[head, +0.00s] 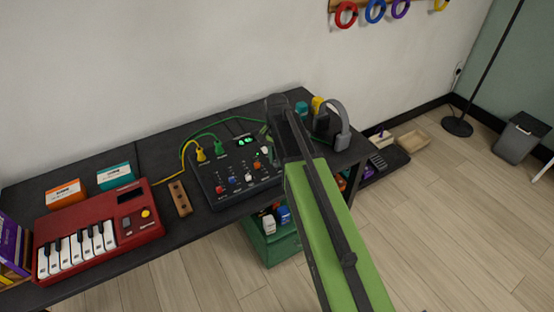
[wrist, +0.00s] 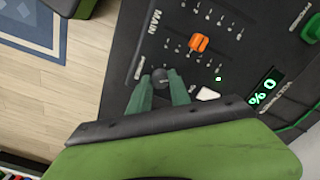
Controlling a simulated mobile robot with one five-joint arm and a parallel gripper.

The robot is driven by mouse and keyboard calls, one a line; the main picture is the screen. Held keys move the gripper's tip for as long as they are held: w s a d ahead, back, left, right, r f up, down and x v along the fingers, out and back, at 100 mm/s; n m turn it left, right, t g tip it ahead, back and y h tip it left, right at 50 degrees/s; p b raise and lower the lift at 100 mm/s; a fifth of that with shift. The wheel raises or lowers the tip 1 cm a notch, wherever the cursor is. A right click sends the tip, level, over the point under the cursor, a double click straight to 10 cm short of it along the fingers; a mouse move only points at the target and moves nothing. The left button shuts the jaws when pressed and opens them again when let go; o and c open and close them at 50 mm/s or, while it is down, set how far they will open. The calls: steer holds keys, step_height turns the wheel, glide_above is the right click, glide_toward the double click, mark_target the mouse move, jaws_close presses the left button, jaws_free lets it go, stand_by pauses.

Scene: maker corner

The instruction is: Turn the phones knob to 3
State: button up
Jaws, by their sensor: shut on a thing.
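The black mixer panel (head: 205,182) stands on the dark bench in the head view and fills much of the wrist view (wrist: 215,70). In the wrist view, a small dark round knob (wrist: 160,75) sits between the fingertips of my gripper (wrist: 163,80). The gripper is shut on this knob. The lettering beside it is sideways and looks like "PHONES", but is too small to read surely. The knob's pointer and number marks cannot be made out. An orange knob (wrist: 199,43) stands close by.
A white knob (wrist: 208,94) and a lit green display (wrist: 265,90) are close to my gripper. Yellow (head: 201,154) and green (head: 220,148) plugs with cables stand at the mixer's back. Grey headphones (head: 341,125) are at right, a red keyboard (head: 128,230) at left.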

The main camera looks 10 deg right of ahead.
mark_target(277, 161)
jaws_close()
steer(key=n, duration=0.4)
steer(key=shift+n, duration=0.4)
steer(key=o, duration=0.9)
jaws_free()
steer(key=shift+o, duration=0.2)
step_height(277, 161, up, 17)
steer(key=p, duration=1.7)
steer(key=shift+r, duration=0.2)
